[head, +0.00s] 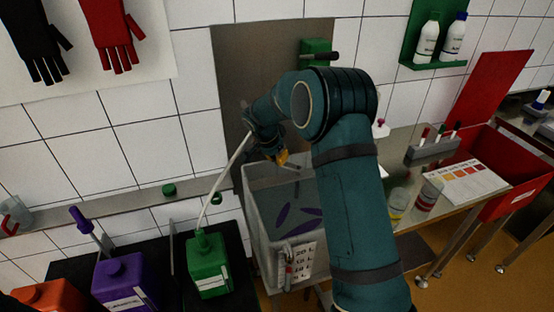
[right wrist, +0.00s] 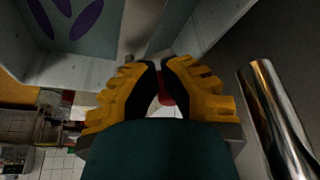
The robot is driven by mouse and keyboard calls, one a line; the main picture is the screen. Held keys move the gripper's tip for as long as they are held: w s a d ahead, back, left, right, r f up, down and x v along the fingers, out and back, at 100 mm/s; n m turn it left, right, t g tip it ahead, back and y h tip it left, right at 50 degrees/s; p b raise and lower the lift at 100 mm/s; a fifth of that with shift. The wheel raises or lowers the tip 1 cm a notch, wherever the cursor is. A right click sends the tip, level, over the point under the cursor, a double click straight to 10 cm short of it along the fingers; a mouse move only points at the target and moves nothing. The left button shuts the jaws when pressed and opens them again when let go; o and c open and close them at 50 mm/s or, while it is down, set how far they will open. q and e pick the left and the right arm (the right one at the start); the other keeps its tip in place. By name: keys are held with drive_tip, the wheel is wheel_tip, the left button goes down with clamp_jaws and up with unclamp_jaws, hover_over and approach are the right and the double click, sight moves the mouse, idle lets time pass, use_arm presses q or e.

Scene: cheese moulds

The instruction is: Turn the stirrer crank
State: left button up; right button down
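My right gripper (head: 282,158) is at the rim of a grey tank (head: 258,225), fingers pointing down toward it. My arm hides much of this spot. In the right wrist view the yellow fingers of my right gripper (right wrist: 162,66) are close together, with a small red knob (right wrist: 166,92) in the narrow gap between their black pads. It appears gripped; whether it is the crank's handle I cannot tell. The rest of the crank cannot be made out. A green block with a dark peg (head: 318,52) is on the wall panel behind my arm. My left gripper is not in view.
Green (head: 208,265) and purple (head: 122,280) canisters stand left of the tank; a white tube rises from the green one. To the right are a bench with jars (head: 428,195) and a red bin (head: 510,165). A shiny metal cylinder (right wrist: 280,120) is close beside my right gripper.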

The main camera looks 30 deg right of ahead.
drive_tip(key=shift+w+d+b, duration=0.15)
drive_tip(key=shift+w+b, duration=0.15)
drive_tip(key=shift+w+d+b, duration=0.45)
drive_tip(key=shift+w+d, duration=0.25)
drive_tip(key=shift+w, duration=0.05)
drive_tip(key=shift+w+d, duration=0.15)
drive_tip(key=shift+d, duration=0.1)
drive_tip(key=shift+w+d+m+g, duration=0.3)
drive_tip(key=shift+d+m, duration=0.1)
drive_tip(key=shift+m, duration=0.4)
drive_tip(key=shift+d, duration=0.35)
drive_tip(key=shift+w+d, duration=0.1)
